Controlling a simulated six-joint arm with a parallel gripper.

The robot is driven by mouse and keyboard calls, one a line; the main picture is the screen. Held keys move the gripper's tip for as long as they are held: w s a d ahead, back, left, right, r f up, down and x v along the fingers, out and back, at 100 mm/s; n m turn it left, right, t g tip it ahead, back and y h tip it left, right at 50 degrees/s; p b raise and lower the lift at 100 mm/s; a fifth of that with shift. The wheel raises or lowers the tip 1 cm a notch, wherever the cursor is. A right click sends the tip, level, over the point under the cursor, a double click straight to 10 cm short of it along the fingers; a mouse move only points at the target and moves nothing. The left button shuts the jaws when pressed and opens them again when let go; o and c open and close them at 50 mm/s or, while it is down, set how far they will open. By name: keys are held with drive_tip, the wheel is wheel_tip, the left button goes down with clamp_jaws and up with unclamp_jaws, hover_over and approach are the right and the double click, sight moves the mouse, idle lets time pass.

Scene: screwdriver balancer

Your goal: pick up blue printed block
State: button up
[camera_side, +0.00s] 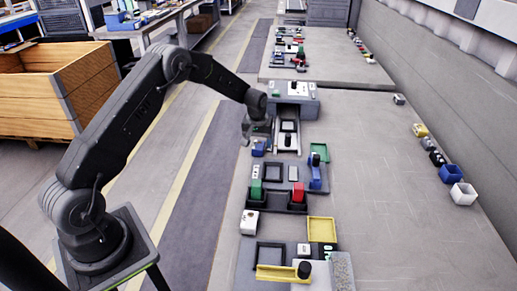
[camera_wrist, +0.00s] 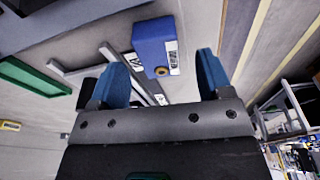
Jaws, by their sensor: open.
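A blue printed block (camera_wrist: 152,42) with white printed labels lies ahead of my gripper (camera_wrist: 163,62) in the wrist view, between the lines of the two blue fingertips. The fingers are apart, and nothing is seen held between them. In the side view the small blue block (camera_side: 258,149) sits at the left edge of the bench, just below my gripper (camera_side: 246,138). I cannot tell the exact gap between fingertips and block.
A grey rail fixture (camera_side: 287,138) stands right of the block. A green frame (camera_wrist: 32,76) shows at left in the wrist view. The bench's right side is mostly clear.

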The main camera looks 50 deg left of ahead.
wheel_tip(320, 180, down, 2)
drive_tip(key=shift+w+a, duration=0.1)
drive_tip(key=shift+w, duration=0.05)
drive_tip(key=c, duration=1)
drive_tip(key=shift+r, duration=0.1)
drive_tip(key=shift+c, duration=0.2)
